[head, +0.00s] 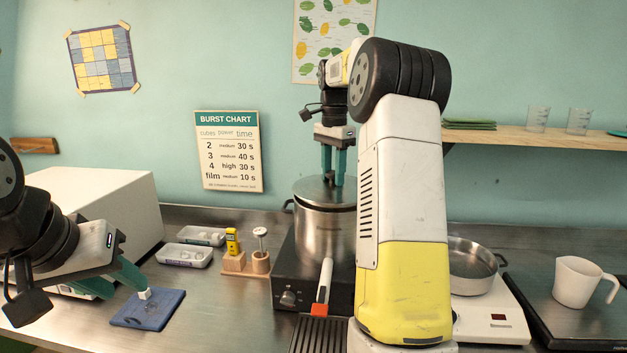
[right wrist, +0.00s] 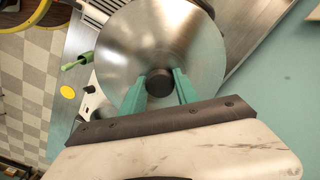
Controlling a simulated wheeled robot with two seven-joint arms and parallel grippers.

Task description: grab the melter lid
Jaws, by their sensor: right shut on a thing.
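The melter lid (head: 316,190) is a round metal disc on top of the steel melter pot (head: 320,232). In the right wrist view the lid (right wrist: 130,45) has a dark round knob (right wrist: 159,82) at its middle. My right gripper (head: 334,180) reaches down from above and is shut on the knob, with one teal finger on each side in the right wrist view (right wrist: 160,85). The lid appears to sit on the pot rim. My left gripper (head: 130,292) is over the blue mat (head: 160,312), its fingers apart, beside a small white cube (head: 145,294).
A wooden stand (head: 246,263) and clear trays (head: 184,256) are left of the melter. A steel pan (head: 471,268) on a scale and a white jug (head: 577,283) stand right. My right arm hides part of the counter.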

